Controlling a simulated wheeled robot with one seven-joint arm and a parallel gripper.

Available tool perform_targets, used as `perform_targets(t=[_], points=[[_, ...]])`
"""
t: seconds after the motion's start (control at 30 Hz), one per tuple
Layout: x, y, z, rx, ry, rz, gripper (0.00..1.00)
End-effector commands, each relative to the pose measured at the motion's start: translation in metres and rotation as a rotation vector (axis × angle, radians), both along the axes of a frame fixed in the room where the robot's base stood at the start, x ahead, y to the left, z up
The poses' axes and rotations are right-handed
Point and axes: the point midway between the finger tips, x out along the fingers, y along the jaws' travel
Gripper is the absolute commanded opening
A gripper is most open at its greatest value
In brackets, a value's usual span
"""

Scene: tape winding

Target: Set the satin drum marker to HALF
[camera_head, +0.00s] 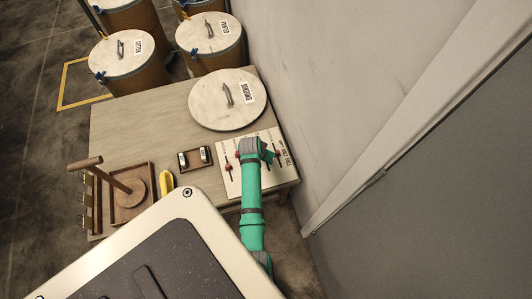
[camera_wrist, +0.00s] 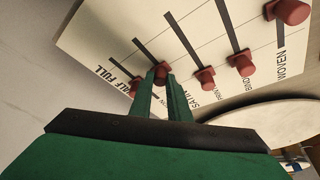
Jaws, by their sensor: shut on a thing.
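A pale marker board (camera_head: 227,150) lies at the table's right end. In the wrist view the board (camera_wrist: 205,38) has dark parallel slots with red knobs and name labels. My gripper (camera_wrist: 161,78) is shut on one red knob (camera_wrist: 161,72), the second from the scale side; it also shows over the board in the head view (camera_head: 266,154). The SATIN label (camera_wrist: 196,100) is partly hidden beside my right finger and seems to belong to this knob. HALF and FULL are printed along the board's edge (camera_wrist: 118,78). I cannot tell which mark the held knob is level with.
Red knobs flank the held one closely, one on the left (camera_wrist: 135,88) and one on the right (camera_wrist: 204,78). A round lid (camera_head: 215,105) lies beside the board. A small tray (camera_head: 194,158) and wooden winder (camera_head: 130,195) stand left. Lidded drums (camera_head: 122,58) and a wall (camera_head: 330,90) bound the table.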

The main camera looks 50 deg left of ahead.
Motion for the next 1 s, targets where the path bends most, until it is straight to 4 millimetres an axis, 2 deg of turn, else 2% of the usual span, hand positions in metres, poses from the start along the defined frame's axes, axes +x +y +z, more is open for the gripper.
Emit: perform_targets(t=[0.07, 0.1, 0.17, 0.57, 0.67, 1.0], points=[[0.001, -0.001, 0.0, -0.001, 0.0, -0.003, 0.0], [0.001, -0.001, 0.0, -0.001, -0.001, -0.002, 0.21], [0.001, 0.0, 0.0, -0.001, 0.0, -0.001, 0.35], [-0.001, -0.001, 0.005, 0.001, -0.001, -0.001, 0.35], [-0.005, -0.002, 0.016, 0.001, -0.002, -0.002, 0.35], [-0.028, -0.011, 0.073, 0.002, -0.001, -0.001, 0.35]])
